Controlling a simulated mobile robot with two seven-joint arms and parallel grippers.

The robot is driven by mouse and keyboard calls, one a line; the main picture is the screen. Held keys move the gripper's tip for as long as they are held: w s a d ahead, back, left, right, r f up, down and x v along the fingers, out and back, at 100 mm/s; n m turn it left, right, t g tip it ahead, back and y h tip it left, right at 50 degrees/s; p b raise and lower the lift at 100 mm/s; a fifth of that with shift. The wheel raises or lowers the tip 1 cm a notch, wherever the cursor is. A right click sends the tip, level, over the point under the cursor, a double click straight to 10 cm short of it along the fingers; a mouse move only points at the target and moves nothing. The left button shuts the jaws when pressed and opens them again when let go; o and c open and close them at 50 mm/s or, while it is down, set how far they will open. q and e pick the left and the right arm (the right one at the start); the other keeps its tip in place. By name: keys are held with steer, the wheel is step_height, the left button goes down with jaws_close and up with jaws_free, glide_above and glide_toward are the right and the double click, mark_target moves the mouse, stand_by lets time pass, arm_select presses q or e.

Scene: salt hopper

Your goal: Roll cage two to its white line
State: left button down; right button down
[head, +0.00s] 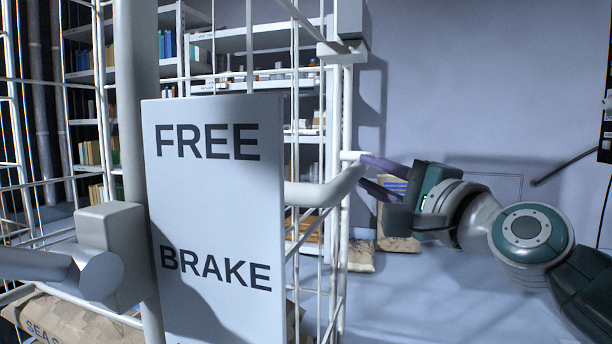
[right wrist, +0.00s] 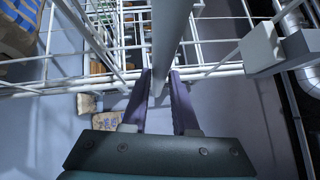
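A white wire roll cage (head: 338,230) fills the near left of the head view; no number shows, so I cannot tell whether it is cage two. Its plate (head: 212,215) reads FREE above BRAKE. A grey block with a thick rod (head: 112,255) sits left of the plate. A pale handle bar (head: 322,192) sticks out right of the plate. My right gripper (head: 368,178) is at the bar's right end, its purple fingers apart. In the right wrist view the bar (right wrist: 168,40) runs between the fingertips (right wrist: 160,76). Contact is unclear. My left gripper and the white line are out of view.
Shelves (head: 250,42) with books and small goods stand behind the cage. Paper sacks (head: 398,235) stand against the back wall. A sack (head: 75,322) lies low at the left, behind the cage wires. The floor (head: 425,300) at right shows clear.

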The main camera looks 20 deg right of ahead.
steer(key=c, duration=0.9)
jaws_free()
steer(key=shift+w+a+r, duration=0.2)
steer(key=shift+w+r, duration=0.05)
steer(key=shift+r, duration=0.2)
steer(key=shift+o, duration=1.1)
steer(key=shift+d+f, duration=0.1)
steer(key=shift+f, duration=0.1)
steer(key=shift+s+d, duration=0.15)
steer(key=shift+s, duration=0.35)
steer(key=p+v, duration=0.1)
steer(key=v, duration=0.8)
